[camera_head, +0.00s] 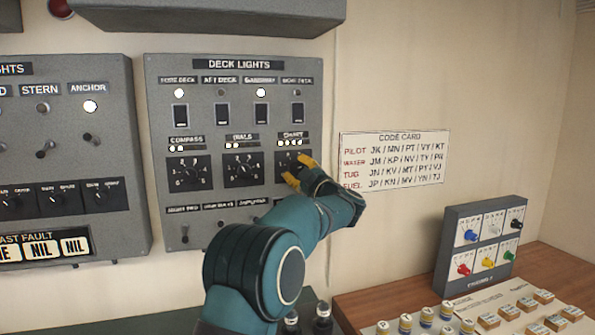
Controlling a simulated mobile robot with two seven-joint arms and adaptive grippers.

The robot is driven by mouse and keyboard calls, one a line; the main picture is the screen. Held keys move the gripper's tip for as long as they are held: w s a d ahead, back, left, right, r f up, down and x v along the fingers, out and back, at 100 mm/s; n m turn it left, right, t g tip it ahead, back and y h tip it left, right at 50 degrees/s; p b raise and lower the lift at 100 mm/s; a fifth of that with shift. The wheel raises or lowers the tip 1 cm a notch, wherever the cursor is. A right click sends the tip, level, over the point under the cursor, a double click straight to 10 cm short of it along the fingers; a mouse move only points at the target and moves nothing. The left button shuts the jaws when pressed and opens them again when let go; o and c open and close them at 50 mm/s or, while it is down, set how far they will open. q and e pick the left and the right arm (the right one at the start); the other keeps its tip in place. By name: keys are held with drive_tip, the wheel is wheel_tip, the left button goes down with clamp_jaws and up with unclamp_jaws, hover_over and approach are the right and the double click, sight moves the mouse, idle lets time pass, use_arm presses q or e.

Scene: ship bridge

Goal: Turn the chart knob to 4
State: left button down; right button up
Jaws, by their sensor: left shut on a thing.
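The deck lights panel (237,63) is a grey box on the wall. Its chart dial (284,158) is a dark square at the right end of a row of three, with a row of lit dots above it. My left gripper (298,172) has yellow fingertips and reaches this dial from the lower right. It is shut on the chart knob. The fingers hide the knob and part of its scale, so I cannot read its setting. My right gripper is not in view.
The compass dial (189,172) and dials knob (243,168) sit left of the chart dial. Toggle switches run above and below. A code card (394,157) hangs to the right. A grey box of coloured knobs (482,243) stands on the wooden desk.

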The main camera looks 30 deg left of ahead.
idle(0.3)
use_arm(q)
drive_tip(key=c, duration=0.6)
unclamp_jaws()
drive_tip(key=v, duration=1.2)
drive_tip(key=shift+r, duration=0.1)
drive_tip(key=shift+d, duration=0.1)
